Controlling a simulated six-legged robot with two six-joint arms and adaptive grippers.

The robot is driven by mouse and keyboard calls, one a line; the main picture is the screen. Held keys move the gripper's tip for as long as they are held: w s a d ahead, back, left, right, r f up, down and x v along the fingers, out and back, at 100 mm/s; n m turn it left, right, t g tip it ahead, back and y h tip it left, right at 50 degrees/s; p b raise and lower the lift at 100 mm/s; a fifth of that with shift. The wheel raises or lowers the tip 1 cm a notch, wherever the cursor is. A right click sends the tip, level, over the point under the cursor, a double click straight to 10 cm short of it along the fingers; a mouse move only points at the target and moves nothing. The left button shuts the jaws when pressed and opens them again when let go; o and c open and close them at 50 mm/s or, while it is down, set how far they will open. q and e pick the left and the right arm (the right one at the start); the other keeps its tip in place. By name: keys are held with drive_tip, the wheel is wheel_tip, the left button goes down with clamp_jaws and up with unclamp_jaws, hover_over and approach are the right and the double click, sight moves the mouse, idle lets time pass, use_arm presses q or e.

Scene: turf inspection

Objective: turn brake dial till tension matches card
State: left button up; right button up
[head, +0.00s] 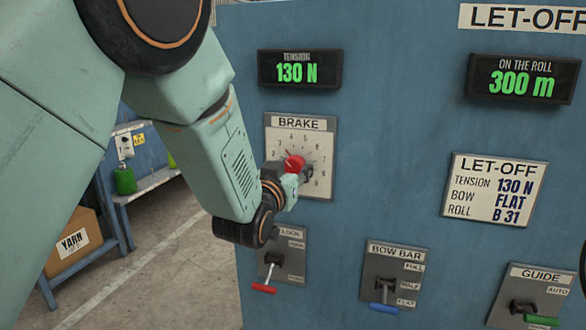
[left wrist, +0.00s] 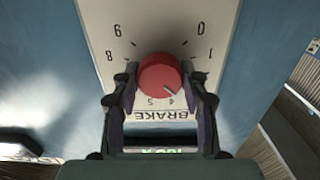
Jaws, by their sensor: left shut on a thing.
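The red brake dial (head: 294,164) sits on a pale scale plate (head: 318,186) marked BRAKE on the blue panel. My left gripper (head: 300,172) is shut on the dial. In the left wrist view the dial (left wrist: 160,80) is between the two fingers of my left gripper (left wrist: 160,92), and its pale mark points near the 4. The tension display (head: 297,70) reads 130 N in green. The let-off card (head: 494,189) reads tension 130 N, bow FLAT, roll B 31. My right gripper is not in view.
Below the dial are a red-handled lock lever (head: 266,287), a blue-handled bow bar lever (head: 384,307) and a green-handled guide lever (head: 540,319). Another display (head: 522,82) reads 300 m. A yarn box (head: 70,243) and bench stand at left; the floor between is clear.

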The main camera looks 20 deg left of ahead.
use_arm(q)
drive_tip(key=shift+r+m, duration=0.1)
drive_tip(key=shift+m, duration=0.2)
drive_tip(key=o, duration=1.2)
drive_tip(key=shift+c, duration=0.2)
drive_tip(key=s, duration=1.2)
drive_tip(key=shift+a, duration=0.2)
